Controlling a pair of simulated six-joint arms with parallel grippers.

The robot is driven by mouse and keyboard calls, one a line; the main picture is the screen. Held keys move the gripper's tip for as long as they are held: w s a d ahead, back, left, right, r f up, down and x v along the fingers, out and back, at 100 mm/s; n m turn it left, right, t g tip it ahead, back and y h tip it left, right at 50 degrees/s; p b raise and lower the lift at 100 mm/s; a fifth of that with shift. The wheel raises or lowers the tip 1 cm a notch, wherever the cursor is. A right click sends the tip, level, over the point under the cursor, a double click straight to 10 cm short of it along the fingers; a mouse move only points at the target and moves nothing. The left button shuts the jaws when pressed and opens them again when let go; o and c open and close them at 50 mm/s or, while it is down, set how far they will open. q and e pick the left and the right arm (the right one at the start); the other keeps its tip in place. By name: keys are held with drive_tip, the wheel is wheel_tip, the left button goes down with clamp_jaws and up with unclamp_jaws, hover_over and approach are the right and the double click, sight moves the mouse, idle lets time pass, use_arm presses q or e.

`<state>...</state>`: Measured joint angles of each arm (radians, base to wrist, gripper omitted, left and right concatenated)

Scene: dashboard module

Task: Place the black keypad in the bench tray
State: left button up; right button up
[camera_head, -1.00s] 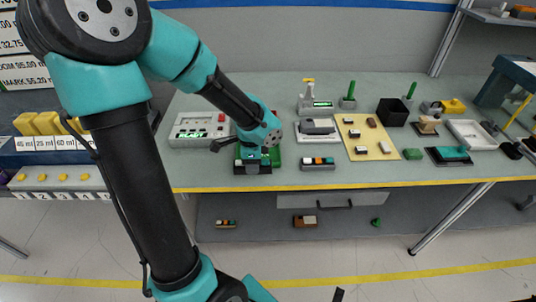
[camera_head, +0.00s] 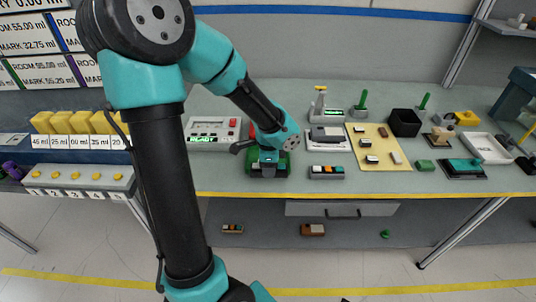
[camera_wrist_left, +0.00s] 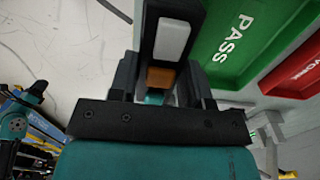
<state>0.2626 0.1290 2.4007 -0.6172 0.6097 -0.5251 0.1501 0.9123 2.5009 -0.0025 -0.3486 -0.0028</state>
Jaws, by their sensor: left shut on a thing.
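My left gripper (camera_head: 267,160) is shut on the black keypad (camera_wrist_left: 174,38), a dark bar with a white key and an orange key in the left wrist view. The gripper's fingers and mount hide the rest of it. In the head view the gripper is low over the green PASS tray (camera_head: 286,170), near the bench's front edge. In the wrist view this green tray (camera_wrist_left: 225,62) lies beside the keypad; I cannot tell if they touch. My right gripper is not in view.
A grey block with coloured keys (camera_head: 326,172) lies just right of the gripper. A tester box (camera_head: 213,133) stands behind left. A white stand (camera_head: 328,138), a yellow board (camera_head: 379,160) and a black bin (camera_head: 404,122) fill the middle. A red tray (camera_wrist_left: 295,75) adjoins the green one.

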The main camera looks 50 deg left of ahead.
use_arm(q)
drive_tip(key=w+a, duration=0.6)
drive_tip(key=shift+a+f, duration=0.4)
drive_tip(key=shift+w+a, duration=0.15)
drive_tip(key=shift+a, duration=0.05)
drive_tip(key=shift+w+a+f, duration=0.1)
drive_tip(key=shift+a+f, duration=0.05)
drive_tip(key=shift+f, duration=1.65)
drive_tip(key=shift+f, duration=0.2)
drive_tip(key=o, duration=1)
drive_tip(key=shift+r, duration=0.15)
wheel_tip(320, 180, up, 12)
drive_tip(key=shift+r, duration=0.1)
